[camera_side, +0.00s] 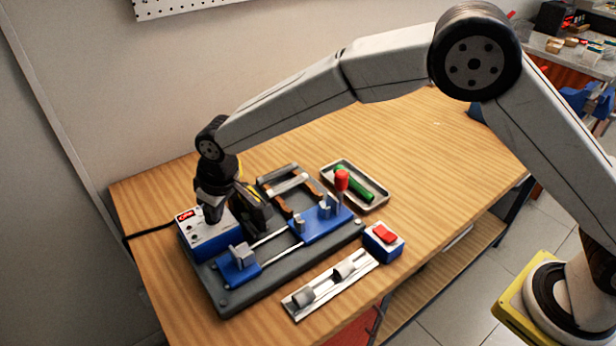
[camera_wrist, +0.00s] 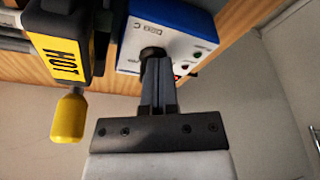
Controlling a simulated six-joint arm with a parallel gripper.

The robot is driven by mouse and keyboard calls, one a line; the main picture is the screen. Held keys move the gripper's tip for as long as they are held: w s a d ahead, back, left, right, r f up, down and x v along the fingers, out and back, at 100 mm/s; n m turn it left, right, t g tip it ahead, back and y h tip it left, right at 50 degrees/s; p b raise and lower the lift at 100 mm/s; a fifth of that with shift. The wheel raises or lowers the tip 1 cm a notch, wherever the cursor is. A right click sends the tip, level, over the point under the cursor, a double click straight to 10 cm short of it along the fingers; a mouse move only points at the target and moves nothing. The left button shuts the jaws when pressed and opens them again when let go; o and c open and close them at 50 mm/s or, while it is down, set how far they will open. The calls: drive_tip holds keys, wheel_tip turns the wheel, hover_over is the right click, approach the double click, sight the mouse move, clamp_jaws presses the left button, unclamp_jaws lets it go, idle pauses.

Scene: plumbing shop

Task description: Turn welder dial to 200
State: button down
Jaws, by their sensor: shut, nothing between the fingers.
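The welder control box (camera_side: 206,240) is white on top with blue sides and stands at the left end of the grey machine base. It has a small red-lit display (camera_side: 186,215). In the wrist view the box (camera_wrist: 178,35) shows a dark round dial (camera_wrist: 151,53) on its white face, partly hidden behind my fingers. My gripper (camera_wrist: 157,66) is shut and empty, with its fingertips at the dial. Whether they touch it I cannot tell. In the side view my gripper (camera_side: 212,216) points down over the box. The dial's setting cannot be read.
A black and yellow plate marked HOT (camera_wrist: 62,45) with a yellow knob (camera_wrist: 69,118) stands close beside my gripper. Blue clamps (camera_side: 238,262) sit on the grey base (camera_side: 290,262). The table's back right is clear.

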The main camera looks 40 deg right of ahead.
drive_tip(key=shift+w+d, duration=0.3)
drive_tip(key=shift+d, duration=0.25)
idle(0.4)
drive_tip(key=shift+w+d+r, duration=0.1)
drive_tip(key=shift+w+d, duration=0.15)
drive_tip(key=shift+w, duration=0.05)
idle(0.6)
drive_tip(key=shift+s+d, duration=0.3)
drive_tip(key=shift+d, duration=0.05)
idle(0.4)
drive_tip(key=shift+w+a+v, duration=0.1)
drive_tip(key=shift+w+v, duration=0.1)
drive_tip(key=shift+v, duration=0.75)
drive_tip(key=shift+w+a+v, duration=0.15)
drive_tip(key=shift+w+v, duration=0.05)
drive_tip(key=shift+v, duration=0.75)
drive_tip(key=shift+w+a+v, duration=0.1)
drive_tip(key=shift+w+v, duration=0.1)
drive_tip(key=shift+v, duration=0.75)
drive_tip(key=shift+r, duration=0.2)
drive_tip(key=shift+s+a+r, duration=0.45)
drive_tip(key=shift+a, duration=0.3)
drive_tip(key=shift+f, duration=0.15)
